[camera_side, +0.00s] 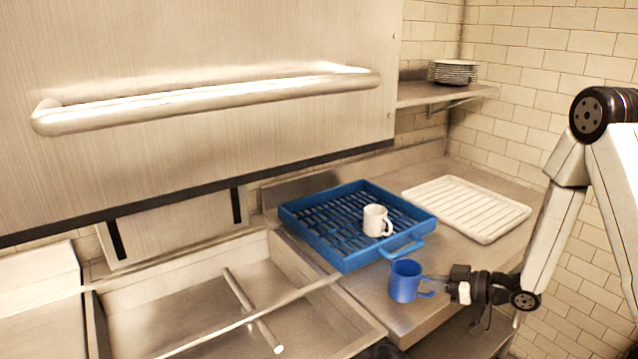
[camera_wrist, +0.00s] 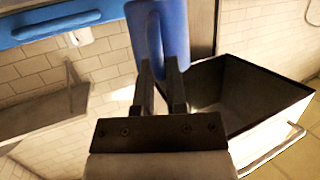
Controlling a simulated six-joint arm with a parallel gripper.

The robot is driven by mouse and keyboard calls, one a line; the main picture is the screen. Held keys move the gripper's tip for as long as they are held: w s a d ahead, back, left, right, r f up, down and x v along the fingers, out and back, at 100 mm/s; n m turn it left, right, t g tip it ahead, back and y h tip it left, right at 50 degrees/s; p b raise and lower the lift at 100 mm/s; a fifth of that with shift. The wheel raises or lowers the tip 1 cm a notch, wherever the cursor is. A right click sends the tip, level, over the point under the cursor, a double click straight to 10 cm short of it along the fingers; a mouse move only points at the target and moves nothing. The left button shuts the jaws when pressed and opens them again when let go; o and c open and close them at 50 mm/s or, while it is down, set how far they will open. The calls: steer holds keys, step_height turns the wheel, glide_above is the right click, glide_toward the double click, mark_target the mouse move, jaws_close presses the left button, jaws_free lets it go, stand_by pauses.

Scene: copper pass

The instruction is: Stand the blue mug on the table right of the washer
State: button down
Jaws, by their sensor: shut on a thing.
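The blue mug (camera_side: 404,282) is upright in the side view, just in front of the blue rack, at the steel table's (camera_side: 385,312) front part. I cannot tell whether its base touches the table. My gripper (camera_side: 437,286) comes from the right and is shut on the mug's handle. In the wrist view, the fingertips (camera_wrist: 160,72) meet the blue mug (camera_wrist: 172,22), which is cut off at the top edge. The washer's steel hood (camera_side: 200,150) with its long bar handle is raised at the left of the side view.
A blue rack (camera_side: 345,262) holds a white mug (camera_side: 375,220) behind the blue mug. A white ribbed tray (camera_side: 466,208) lies at the back right. Plates (camera_side: 453,71) are stacked on a wall shelf. A steel basin (camera_side: 130,310) is at the left. An open bin (camera_wrist: 265,95) shows in the wrist view.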

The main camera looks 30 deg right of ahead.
mark_target(431, 295)
steer(key=shift+f, duration=1.55)
steer(key=shift+f, duration=0.1)
steer(key=c, duration=0.7)
jaws_free()
steer(key=shift+o, duration=0.2)
steer(key=v, duration=1.2)
steer(key=shift+w, duration=0.1)
